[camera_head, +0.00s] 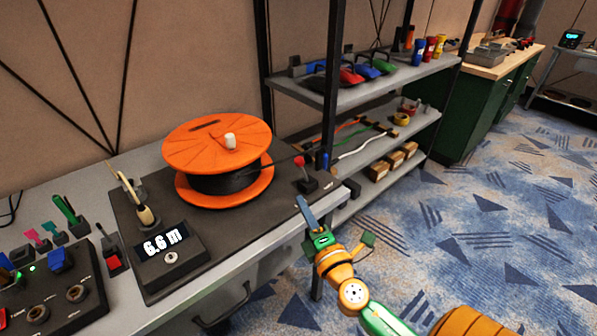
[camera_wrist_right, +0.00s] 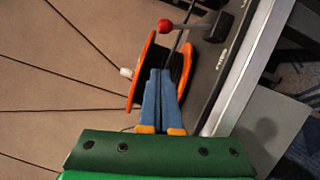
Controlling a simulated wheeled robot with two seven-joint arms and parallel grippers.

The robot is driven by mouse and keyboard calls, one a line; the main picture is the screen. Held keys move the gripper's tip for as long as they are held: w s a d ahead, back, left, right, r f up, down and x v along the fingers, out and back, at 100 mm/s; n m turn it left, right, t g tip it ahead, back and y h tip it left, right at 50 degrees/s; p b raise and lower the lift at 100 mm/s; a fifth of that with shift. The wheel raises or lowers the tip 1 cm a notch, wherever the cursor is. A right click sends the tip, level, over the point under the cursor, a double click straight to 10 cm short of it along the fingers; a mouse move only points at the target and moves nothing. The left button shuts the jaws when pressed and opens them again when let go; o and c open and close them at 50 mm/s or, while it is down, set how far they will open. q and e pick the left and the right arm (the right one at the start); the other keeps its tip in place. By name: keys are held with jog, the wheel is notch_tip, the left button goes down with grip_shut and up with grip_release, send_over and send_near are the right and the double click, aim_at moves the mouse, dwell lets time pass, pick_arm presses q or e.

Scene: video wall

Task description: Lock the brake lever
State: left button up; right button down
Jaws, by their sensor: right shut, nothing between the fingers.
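The brake lever (camera_head: 300,162) has a red ball knob and a dark base at the right end of the reel's black board, beside the orange cable reel (camera_head: 215,140). In the right wrist view, the lever's red knob (camera_wrist_right: 165,25) shows beyond the fingertips, with its rod running right to the dark base. My right gripper (camera_head: 301,199) is shut and empty, its blue fingers together. It is off the bench's front edge, below and apart from the lever in the picture. My left gripper is not in view.
A display reading 6.6 m (camera_head: 163,243) and a beige-handled lever (camera_head: 143,212) stand left of the reel. A control box (camera_head: 50,290) is at the lower left. The shelf rack (camera_head: 365,88) with tools stands behind right, its dark post close to the lever. Carpet is clear at right.

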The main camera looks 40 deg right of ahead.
aim_at(304, 172)
jog(key=w+d+r, duration=0.1)
jog(key=w+d, duration=0.4)
jog(key=w, duration=0.3)
jog(key=shift+w+r+p, duration=0.15)
jog(key=shift+w+p, duration=0.1)
jog(key=shift+p, duration=0.15)
jog(key=shift+r, duration=0.1)
